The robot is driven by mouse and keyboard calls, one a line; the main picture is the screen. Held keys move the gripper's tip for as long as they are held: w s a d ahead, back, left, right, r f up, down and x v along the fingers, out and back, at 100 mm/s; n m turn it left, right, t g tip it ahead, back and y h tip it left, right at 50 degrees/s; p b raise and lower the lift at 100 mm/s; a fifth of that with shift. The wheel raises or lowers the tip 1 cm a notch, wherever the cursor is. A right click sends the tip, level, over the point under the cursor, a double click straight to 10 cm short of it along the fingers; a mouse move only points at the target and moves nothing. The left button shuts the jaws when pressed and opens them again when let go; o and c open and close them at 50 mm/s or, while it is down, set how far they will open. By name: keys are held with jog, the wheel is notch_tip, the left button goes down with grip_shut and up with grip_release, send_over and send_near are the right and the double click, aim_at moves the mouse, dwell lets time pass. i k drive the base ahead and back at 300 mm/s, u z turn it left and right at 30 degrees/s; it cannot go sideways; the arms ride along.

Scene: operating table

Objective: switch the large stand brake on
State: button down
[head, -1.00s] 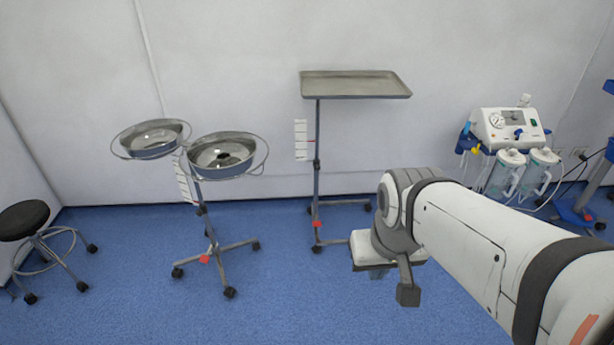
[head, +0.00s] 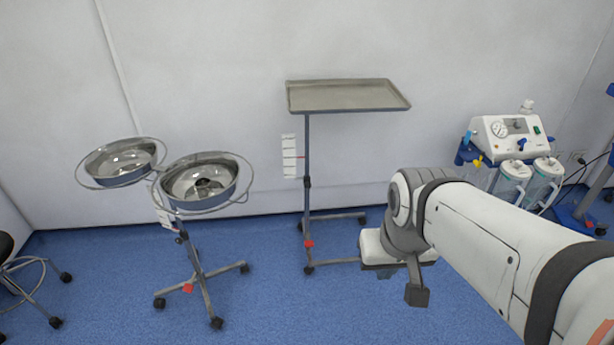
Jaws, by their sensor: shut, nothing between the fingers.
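A tall stand with a flat metal tray (head: 350,97) stands by the back wall. Its red brake pedal (head: 308,244) is low on the wheeled base, left of my arm. A second stand holds two round basins (head: 200,184) at the left, with a red pedal (head: 187,288) on its base. I cannot tell the set state of either pedal. My gripper (head: 388,271) points down at the end of my arm, right of the tray stand's base in the picture. It is shut and empty, apart from both stands; its fingertips are mostly hidden.
A wheeled stool (head: 30,285) is cut off at the left edge. A suction unit with canisters (head: 510,150) stands at the right, near blue equipment (head: 590,205). Blue floor (head: 290,310) is clear between the basin stand and my arm.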

aim_at(308, 244)
jog(key=u, duration=0.1)
jog(key=i, duration=1.25)
jog(key=u, duration=0.55)
jog(key=k, duration=0.85)
jog(key=u, duration=0.1)
jog(key=i, duration=0.85)
jog(key=z, duration=0.05)
